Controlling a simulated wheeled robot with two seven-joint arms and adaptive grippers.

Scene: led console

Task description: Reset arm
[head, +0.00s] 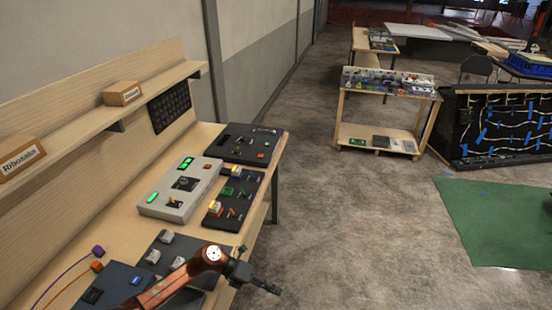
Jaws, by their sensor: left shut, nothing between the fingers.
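My left arm comes in from the bottom of the head view. My left gripper (270,287) is shut and empty, held out over the floor just past the workbench's (112,216) front edge. It is apart from the panels. A light grey console box (157,196) with two lit green displays stands on the bench. A dark panel (233,199) with yellow, green and orange parts lies to its right. A black panel (238,145) with an orange-red button lies behind. A dark panel with grey knobs (167,237) lies close to my left arm, which hides part of it. My right gripper is out of view.
A shelf (75,135) above the bench holds two cardboard boxes, one at the left (20,158) and one further back (122,93). Purple and orange cables (63,277) lie front left. A wooden cart (386,99) and green mat (498,220) stand apart; the concrete floor (335,225) between is clear.

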